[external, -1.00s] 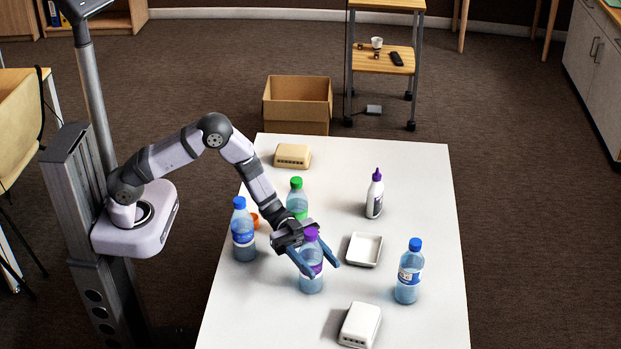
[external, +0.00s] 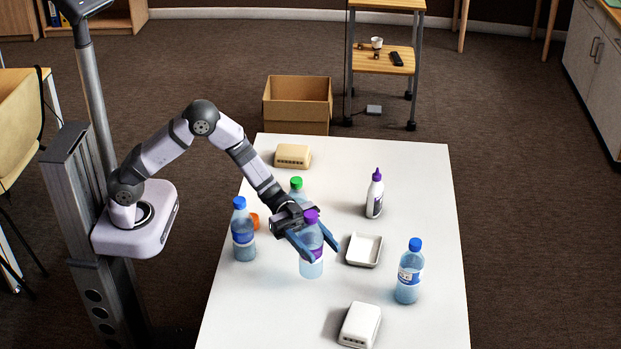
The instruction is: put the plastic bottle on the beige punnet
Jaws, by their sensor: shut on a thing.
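My gripper (external: 321,252) is shut on a clear plastic bottle (external: 312,268) with a purple cap and purple label. The bottle is upright and seems to be held a little above the table; the fingers cover part of its side. The beige punnet (external: 292,156) lies at the far left of the table, apparently upside down with its flat base up and slots in its side. Its top is bare. My gripper is well to the near side of it.
Clear bottles with a green cap (external: 296,184), a blue cap at left (external: 243,240) and a blue cap at right (external: 409,280) stand around. A white bottle (external: 375,195), white tray (external: 378,250), white slotted box (external: 360,325) and orange object (external: 254,220) share the table (external: 420,180).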

